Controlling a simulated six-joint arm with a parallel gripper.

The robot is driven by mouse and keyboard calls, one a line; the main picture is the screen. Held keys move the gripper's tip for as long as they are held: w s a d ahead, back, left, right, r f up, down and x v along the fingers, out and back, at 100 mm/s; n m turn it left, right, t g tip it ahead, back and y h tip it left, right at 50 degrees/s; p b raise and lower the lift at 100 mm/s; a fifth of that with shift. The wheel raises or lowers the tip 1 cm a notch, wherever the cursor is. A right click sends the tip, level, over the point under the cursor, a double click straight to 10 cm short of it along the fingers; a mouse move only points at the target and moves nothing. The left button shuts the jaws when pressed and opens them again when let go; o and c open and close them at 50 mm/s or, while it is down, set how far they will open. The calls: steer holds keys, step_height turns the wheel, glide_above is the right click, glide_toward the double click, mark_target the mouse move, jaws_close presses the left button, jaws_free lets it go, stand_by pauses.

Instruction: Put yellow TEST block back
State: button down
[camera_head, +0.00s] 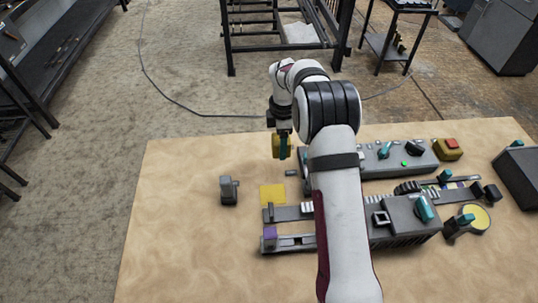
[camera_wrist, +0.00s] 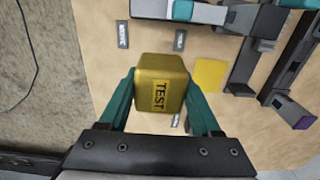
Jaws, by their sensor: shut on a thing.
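The yellow TEST block (camera_wrist: 158,84) is between the teal fingers of my gripper (camera_wrist: 160,100) in the wrist view, with its TEST label facing the camera. In the head view the yellow block (camera_head: 276,146) hangs upright under my gripper (camera_head: 281,147), over the back part of the table. A flat yellow square (camera_head: 272,194) lies bare on the table, nearer the front than the block. In the wrist view this yellow square (camera_wrist: 210,75) is just right of the block and apart from it.
A grey upright piece (camera_head: 229,190) stands left of the square. A rail with a purple end (camera_head: 269,235) lies in front of it. A control panel (camera_head: 400,158), a yellow box with a red button (camera_head: 449,148) and a round yellow disc (camera_head: 472,218) are to the right. The table's left side is clear.

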mark_target(269, 162)
steer(key=a, duration=0.1)
steer(key=w+a+f, duration=0.1)
steer(key=a+f, duration=0.1)
steer(key=shift+w, duration=0.25)
step_height(269, 162, down, 4)
steer(key=shift+a+r, duration=0.15)
steer(key=shift+f, duration=0.25)
steer(key=shift+f, duration=0.1)
steer(key=shift+c, duration=0.4)
jaws_free()
